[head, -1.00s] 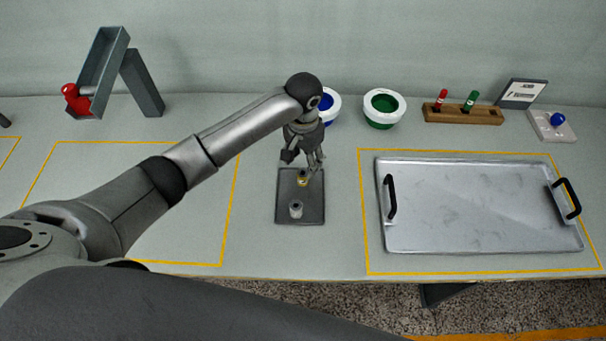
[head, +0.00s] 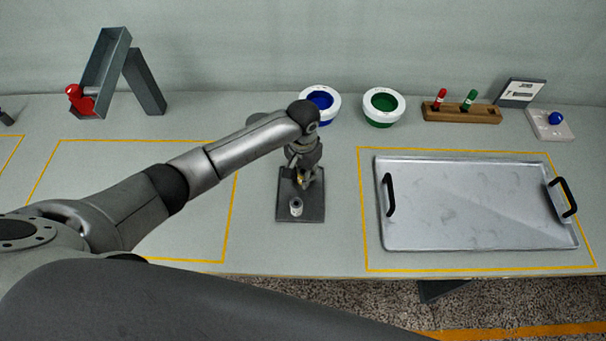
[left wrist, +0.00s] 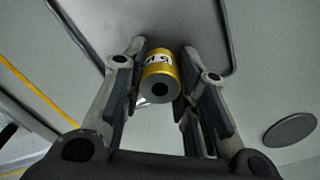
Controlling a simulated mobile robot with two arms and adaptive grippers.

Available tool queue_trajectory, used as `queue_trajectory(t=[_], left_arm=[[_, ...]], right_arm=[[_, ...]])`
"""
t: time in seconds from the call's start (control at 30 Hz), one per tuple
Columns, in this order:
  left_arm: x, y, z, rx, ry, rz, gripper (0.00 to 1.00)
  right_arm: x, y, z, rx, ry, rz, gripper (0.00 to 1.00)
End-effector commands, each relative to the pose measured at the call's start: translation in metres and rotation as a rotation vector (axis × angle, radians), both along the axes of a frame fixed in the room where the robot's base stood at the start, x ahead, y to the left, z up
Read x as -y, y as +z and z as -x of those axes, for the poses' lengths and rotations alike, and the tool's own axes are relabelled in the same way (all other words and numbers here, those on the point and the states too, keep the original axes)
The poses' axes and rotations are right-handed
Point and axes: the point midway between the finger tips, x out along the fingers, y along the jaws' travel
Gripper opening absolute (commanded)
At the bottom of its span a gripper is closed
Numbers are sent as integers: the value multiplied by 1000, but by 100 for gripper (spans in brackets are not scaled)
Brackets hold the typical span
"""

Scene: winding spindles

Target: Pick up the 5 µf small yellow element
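The small yellow element (left wrist: 161,72) is a short cylinder with a dark round hole in its end and dark lettering on a white band. In the head view a bit of the yellow element (head: 300,178) shows between the fingers, above the dark tray (head: 314,213). My left gripper (head: 304,183) points down over the tray. In the left wrist view its fingers (left wrist: 163,47) stand open on both sides of the yellow element, with a gap visible. A grey-white cylinder (head: 296,207) stands on the tray nearer the front. My right gripper is not in view.
A large metal tray with black handles (head: 480,205) lies at right. Behind are a blue-lined bowl (head: 332,116), a green-lined bowl (head: 384,107) and a wooden block with red and green pegs (head: 462,114). The yellow-outlined area at left is clear beneath my arm.

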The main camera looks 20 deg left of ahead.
Motion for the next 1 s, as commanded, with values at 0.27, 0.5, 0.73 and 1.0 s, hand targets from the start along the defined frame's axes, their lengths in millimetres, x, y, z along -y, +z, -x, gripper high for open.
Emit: queue_trajectory(t=[0.27,0.5,0.73,1.0], left_arm=[[0,0,0,0,0,0,4],[0,6,-1,2,0,1,4],[7,37,2,3,-4,6,4],[58,94,27,3,-8,6,4]], right_arm=[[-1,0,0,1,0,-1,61],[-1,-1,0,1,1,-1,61],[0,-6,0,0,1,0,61],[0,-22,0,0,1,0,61]])
